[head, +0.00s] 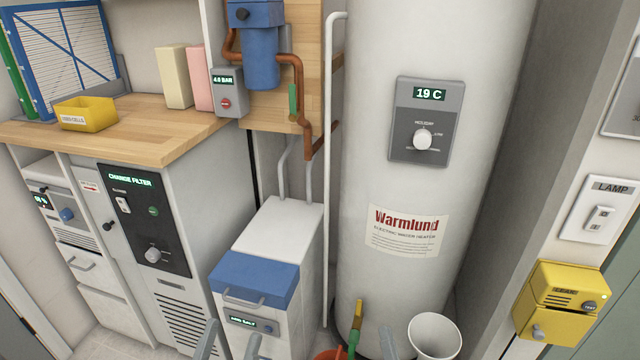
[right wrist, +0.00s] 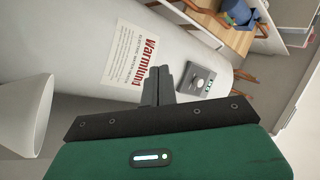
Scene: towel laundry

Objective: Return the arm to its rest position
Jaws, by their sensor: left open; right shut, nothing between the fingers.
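My right gripper (right wrist: 158,88) is shut and empty in the right wrist view. Its dark fingers point toward the white water heater, apart from its control panel as far as I can tell. In the head view, a grey finger of the right gripper (head: 387,343) shows at the bottom edge, in front of the heater. The two grey fingertips of my left gripper (head: 231,343) show at the bottom, spread apart with nothing between them, before the white cabinet with the blue lid. Most of both arms is out of view.
The water heater (head: 430,280) has a panel (head: 408,150) reading 19 C. A white round container (head: 434,338) stands at its foot, beside yellow and green handles. The blue-lidded cabinet (head: 255,278) stands left. A yellow leak box (head: 558,302) is on the right wall.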

